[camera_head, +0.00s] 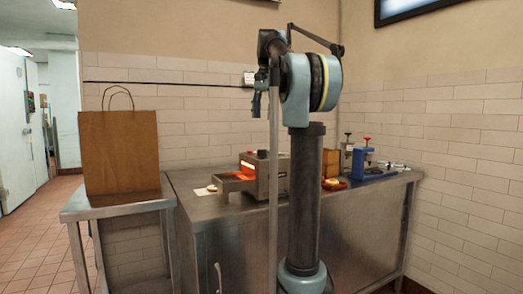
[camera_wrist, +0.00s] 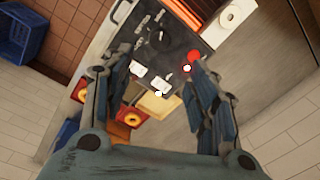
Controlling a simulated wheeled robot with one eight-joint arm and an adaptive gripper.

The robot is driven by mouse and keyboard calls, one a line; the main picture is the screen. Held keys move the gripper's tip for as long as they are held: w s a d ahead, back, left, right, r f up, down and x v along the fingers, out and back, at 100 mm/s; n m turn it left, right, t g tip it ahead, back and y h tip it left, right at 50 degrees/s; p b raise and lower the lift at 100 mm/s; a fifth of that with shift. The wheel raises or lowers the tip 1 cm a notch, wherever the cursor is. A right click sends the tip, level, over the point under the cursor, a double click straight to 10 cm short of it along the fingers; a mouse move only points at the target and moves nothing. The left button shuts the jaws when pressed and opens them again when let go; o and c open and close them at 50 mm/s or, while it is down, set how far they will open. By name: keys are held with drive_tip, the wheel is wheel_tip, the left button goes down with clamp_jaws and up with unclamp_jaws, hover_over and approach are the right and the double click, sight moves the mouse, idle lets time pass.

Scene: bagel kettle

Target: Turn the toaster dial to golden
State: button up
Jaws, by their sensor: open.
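The toaster (camera_head: 262,172) is a metal box with a glowing orange opening, standing on the steel counter behind my arm. Its dial side does not show clearly in the head view. In the wrist view, a dark panel (camera_wrist: 146,52) carries a round dark knob (camera_wrist: 160,40), small white labels and a red button-like spot (camera_wrist: 194,56). Which mark the dial points to is too small to read. My gripper (camera_wrist: 158,72) is open, its two fingers spread to either side of the panel in the picture, with nothing between them. In the head view my gripper (camera_head: 257,100) is raised above the counter.
A brown paper bag (camera_head: 120,152) stands on the side table (camera_head: 118,208) at left. A blue press-like device (camera_head: 362,165) stands right of the toaster on the counter (camera_head: 225,212). A blue crate (camera_wrist: 20,25) shows in the wrist view. The counter's front is mostly clear.

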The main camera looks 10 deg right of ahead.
sight(262, 150)
drive_tip(key=f, duration=1.4)
drive_tip(key=shift+w+a+f, duration=0.2)
drive_tip(key=shift+w+a, duration=0.1)
drive_tip(key=c, duration=1.1)
